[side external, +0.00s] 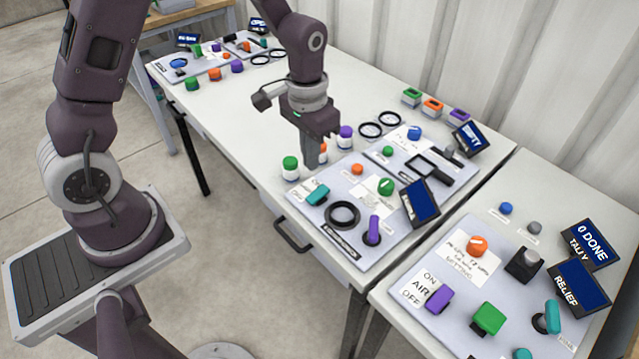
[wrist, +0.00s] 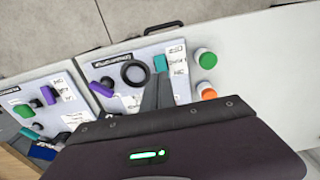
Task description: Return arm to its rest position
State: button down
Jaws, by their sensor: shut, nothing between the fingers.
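My gripper (side external: 313,158) points down over the white table (side external: 240,150) in the side external view, close to the row of capped bottles and the back-left edge of the middle panel. Its fingers are together with nothing between them. In the wrist view my gripper (wrist: 160,90) shows dark fingers ending near the panel's edge, beside the black ring (wrist: 135,73). A green-capped bottle (side external: 290,168) stands left of the fingers, and orange-capped (side external: 321,148) and purple-capped (side external: 345,136) bottles stand to their right. I cannot tell the exact gap between fingers and bottles.
The middle panel (side external: 330,228) carries a teal switch, black ring, purple lever and tilted display (side external: 420,202). A right-hand panel (side external: 455,310) holds knobs and displays. Two black rings (side external: 371,130) lie flat behind. Green, orange and purple boxes (side external: 432,106) stand near the wall.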

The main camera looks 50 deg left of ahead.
jog(key=s+r+t, duration=0.2)
jog(key=s+r, duration=0.2)
jog(key=r, duration=0.7)
jog(key=s+r+t, duration=0.1)
jog(key=s+r, duration=0.3)
jog(key=s, duration=0.3)
jog(key=s+d+r+t, duration=0.1)
jog(key=s+r+t, duration=0.1)
jog(key=s+r, duration=0.3)
jog(key=s, duration=0.3)
jog(key=shift+s, duration=0.3)
